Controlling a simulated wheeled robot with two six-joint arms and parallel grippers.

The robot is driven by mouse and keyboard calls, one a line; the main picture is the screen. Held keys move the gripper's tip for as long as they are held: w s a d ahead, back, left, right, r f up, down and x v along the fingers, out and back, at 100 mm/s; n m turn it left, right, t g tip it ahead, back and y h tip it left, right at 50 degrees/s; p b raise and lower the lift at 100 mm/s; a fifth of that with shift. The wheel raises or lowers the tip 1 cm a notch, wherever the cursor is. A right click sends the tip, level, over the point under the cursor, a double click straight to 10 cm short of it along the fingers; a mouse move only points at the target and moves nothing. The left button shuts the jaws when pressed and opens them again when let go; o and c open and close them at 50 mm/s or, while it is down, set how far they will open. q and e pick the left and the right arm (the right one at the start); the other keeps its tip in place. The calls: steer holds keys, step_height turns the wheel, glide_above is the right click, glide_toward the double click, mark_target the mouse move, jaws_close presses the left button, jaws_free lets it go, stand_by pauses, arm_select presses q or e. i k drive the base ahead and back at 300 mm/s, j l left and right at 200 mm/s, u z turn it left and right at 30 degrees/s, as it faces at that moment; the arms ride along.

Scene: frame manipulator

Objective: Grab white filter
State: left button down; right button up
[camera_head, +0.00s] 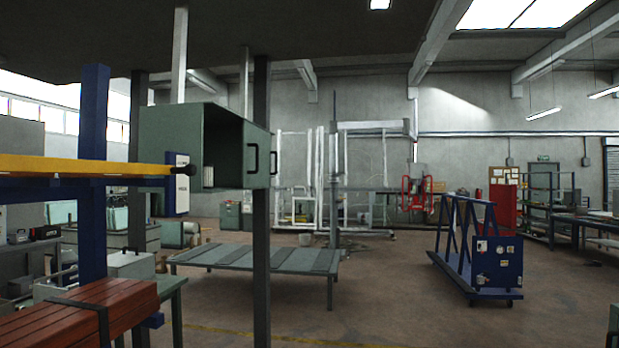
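A green wall-type cabinet (168,130) hangs at the upper left-centre with its front open and dark inside. Its door (257,140), with a black handle, stands open on the right side. A small pale upright object (208,177) shows low inside the cabinet opening; it is too small to tell whether it is the white filter. No other likely white filter can be made out. Neither of my grippers is in view.
A yellow beam (80,166) crosses the left side near a blue post (94,170). A low green table (258,259) stands below and beyond the cabinet. A blue wheeled frame (496,262) stands at the right. Floor at the centre right (400,305) is clear.

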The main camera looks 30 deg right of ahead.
mark_target(208, 169)
steer(key=i+l+z, duration=0.2)
steer(key=i+l+u, duration=1.05)
steer(key=l, duration=0.25)
steer(key=i+l+u, duration=0.1)
steer(key=l+u, duration=0.15)
steer(key=l, duration=0.15)
steer(key=i+l+u, duration=0.15)
steer(key=l+u, duration=0.15)
steer(key=l, duration=0.2)
steer(key=l+u, duration=0.25)
steer(key=l, duration=0.2)
steer(key=i+l+u, duration=0.1)
steer(key=l+u, duration=0.15)
steer(key=l, duration=0.25)
